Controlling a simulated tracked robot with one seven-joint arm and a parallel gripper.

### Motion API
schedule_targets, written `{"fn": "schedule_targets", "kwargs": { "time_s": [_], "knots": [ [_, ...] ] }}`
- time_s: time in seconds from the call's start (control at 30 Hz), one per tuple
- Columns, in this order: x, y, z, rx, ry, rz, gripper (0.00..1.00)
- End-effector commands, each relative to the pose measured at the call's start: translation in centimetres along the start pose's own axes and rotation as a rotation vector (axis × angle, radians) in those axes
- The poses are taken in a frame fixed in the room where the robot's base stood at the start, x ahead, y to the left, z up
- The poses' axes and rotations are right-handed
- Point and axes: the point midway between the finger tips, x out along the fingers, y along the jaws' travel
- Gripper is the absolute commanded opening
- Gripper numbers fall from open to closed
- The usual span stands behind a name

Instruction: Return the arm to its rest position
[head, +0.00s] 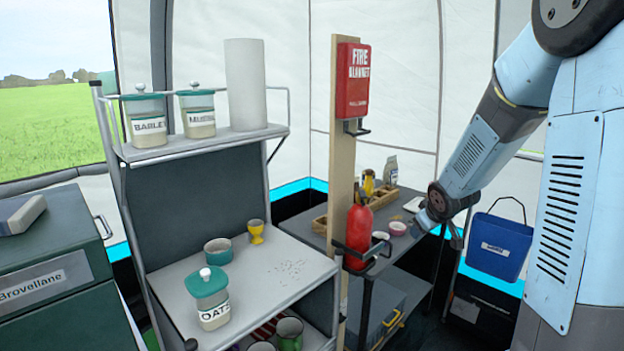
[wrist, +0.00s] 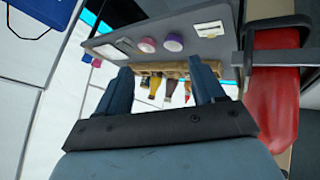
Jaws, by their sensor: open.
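My arm (head: 480,145) reaches down and left from the upper right of the head view, bent at its joints. My gripper (head: 437,232) is at its end, over the right part of the low grey table behind the fire extinguisher. In the wrist view my gripper (wrist: 166,80) has its two dark fingers spread wide with nothing held between them. Small bowls, one pink (wrist: 147,45) and one purple (wrist: 173,42), and a wooden rack of bottles (wrist: 175,70) show beyond the fingers. Whether the fingers touch anything is not clear.
A red fire extinguisher (head: 359,233) hangs on a wooden post (head: 343,130) left of my gripper, below a red fire blanket case (head: 353,82). A blue bin (head: 499,247) is at right. The shelf unit (head: 160,275) with jars stands at left.

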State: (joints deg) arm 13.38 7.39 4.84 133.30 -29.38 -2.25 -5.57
Motion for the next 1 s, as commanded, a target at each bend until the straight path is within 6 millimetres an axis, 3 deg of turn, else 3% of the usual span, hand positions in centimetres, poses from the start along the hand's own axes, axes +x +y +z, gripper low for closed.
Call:
{"fn": "schedule_targets", "kwargs": {
  "time_s": [0.1,0.47,1.0],
  "knots": [
    [-3.8,0.1,-0.3,0.04,-0.025,0.027,0.68],
    [-14.3,-1.5,0.9,0.186,-0.098,0.057,0.68],
    [-28.3,-7.7,6.2,0.405,-0.173,-0.035,0.68]
  ]
}}
